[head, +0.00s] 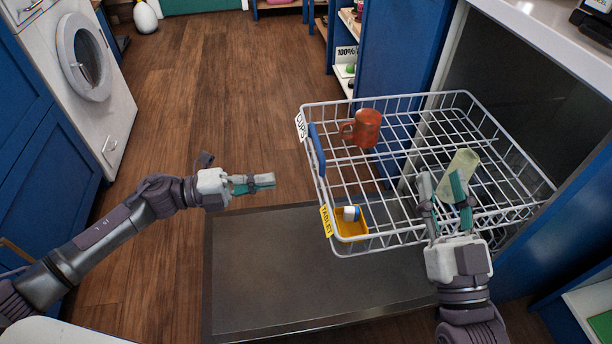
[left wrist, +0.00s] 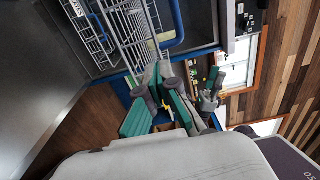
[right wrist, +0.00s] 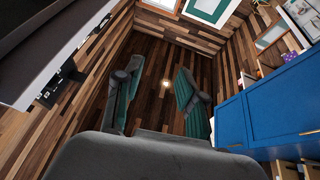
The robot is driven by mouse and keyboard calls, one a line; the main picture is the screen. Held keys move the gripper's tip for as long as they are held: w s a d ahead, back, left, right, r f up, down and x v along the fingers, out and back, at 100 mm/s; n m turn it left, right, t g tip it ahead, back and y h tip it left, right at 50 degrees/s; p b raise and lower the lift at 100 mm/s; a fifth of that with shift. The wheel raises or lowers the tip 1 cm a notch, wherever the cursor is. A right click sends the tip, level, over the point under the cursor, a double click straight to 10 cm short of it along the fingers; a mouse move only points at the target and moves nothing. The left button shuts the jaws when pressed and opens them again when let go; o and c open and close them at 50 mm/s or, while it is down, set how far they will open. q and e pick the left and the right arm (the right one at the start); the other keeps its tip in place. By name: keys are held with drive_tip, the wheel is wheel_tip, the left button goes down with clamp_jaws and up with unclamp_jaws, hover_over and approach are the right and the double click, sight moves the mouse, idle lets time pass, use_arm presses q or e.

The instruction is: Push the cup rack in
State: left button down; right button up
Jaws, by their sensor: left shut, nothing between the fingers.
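The cup rack (head: 385,190) is a white wire basket pulled out of the dark appliance opening (head: 530,90). Its blue handle (head: 317,150) is on the left side, and both also show in the left wrist view, the rack (left wrist: 124,32) and handle (left wrist: 178,22). A red mug (head: 367,128) and a pale green glass (head: 460,170) are in the rack. My left gripper (head: 262,183) is shut and empty, left of the rack and apart from the handle. My right gripper (head: 442,188) is open over the rack's near side, overlapping the glass in view; its wrist view shows nothing between the fingers.
The open grey door (head: 270,285) lies below the rack. A yellow tablet tray (head: 350,232) with a small white-and-blue piece hangs at the rack's near left corner. A blue cabinet side (head: 400,50) stands behind. Wooden floor (head: 220,80) is clear to the left.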

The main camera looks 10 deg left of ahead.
sight(318, 174)
use_arm(q)
drive_tip(key=b+x, duration=0.1)
drive_tip(key=x, duration=0.7)
drive_tip(key=shift+w+a+f, duration=0.1)
drive_tip(key=shift+w+d, duration=0.15)
drive_tip(key=shift+d, duration=0.3)
use_arm(e)
drive_tip(key=shift+s+r+t+y, duration=0.25)
drive_tip(key=shift+s+r+t, duration=0.25)
drive_tip(key=shift+r+t, duration=0.2)
drive_tip(key=shift+s+r+t+y, duration=0.2)
drive_tip(key=shift+s+r+t, duration=0.35)
drive_tip(key=shift+r, duration=0.25)
drive_tip(key=shift+s+r+t+y, duration=0.25)
drive_tip(key=shift+s+r+t, duration=0.25)
drive_tip(key=shift+r+t, duration=0.2)
